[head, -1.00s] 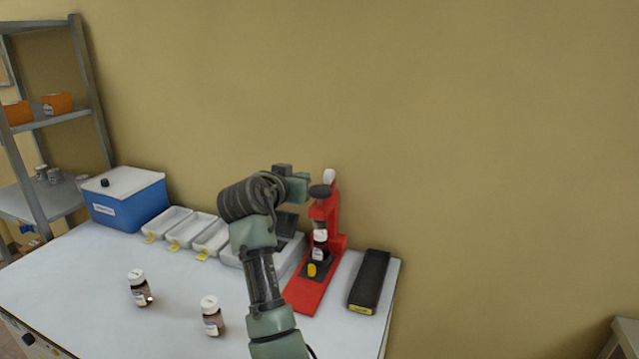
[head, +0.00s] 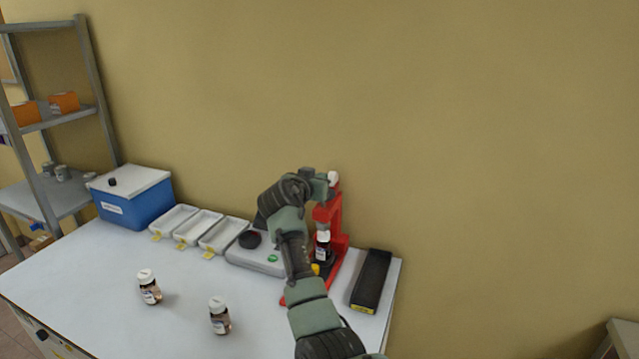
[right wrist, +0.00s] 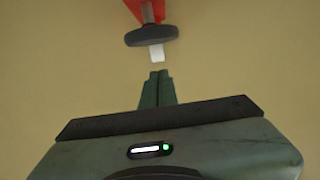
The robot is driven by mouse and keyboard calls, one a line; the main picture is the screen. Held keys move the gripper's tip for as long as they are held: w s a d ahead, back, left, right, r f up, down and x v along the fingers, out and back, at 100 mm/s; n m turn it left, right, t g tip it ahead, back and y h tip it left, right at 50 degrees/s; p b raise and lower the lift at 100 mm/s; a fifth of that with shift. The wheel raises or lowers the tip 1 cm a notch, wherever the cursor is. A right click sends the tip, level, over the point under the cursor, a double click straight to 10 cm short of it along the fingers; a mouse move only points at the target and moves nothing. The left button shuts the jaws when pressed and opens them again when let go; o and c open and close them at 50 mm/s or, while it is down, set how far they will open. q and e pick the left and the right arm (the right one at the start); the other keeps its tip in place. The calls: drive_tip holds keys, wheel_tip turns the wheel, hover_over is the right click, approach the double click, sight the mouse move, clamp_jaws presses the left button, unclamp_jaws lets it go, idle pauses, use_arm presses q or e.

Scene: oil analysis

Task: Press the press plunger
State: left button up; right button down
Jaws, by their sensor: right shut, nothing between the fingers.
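The red press (head: 336,222) stands at the right part of the table, with a white-capped brown bottle (head: 323,247) in it. My right gripper (head: 326,184) is at the press's top, in front of the black plunger, which it hides in the head view. In the right wrist view the round black plunger head (right wrist: 151,37) shows on its shaft, with a white piece (right wrist: 157,53) beside it. The right fingers (right wrist: 159,74) are together and empty, with a gap between their tips and the white piece. My left gripper is not in view.
Left of the press are a grey device (head: 252,257), several white trays (head: 222,233) and a blue box (head: 135,203). A black case (head: 371,280) lies right of the press. Two capped bottles (head: 149,287) (head: 219,316) stand at the front.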

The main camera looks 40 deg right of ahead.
drive_tip(key=shift+a+f+p, duration=0.2)
drive_tip(key=shift+f+p, duration=0.15)
drive_tip(key=shift+f, duration=1.2)
drive_tip(key=shift+f, duration=0.1)
wheel_tip(320, 180, down, 3)
drive_tip(key=b, duration=0.4)
drive_tip(key=shift+s, duration=0.1)
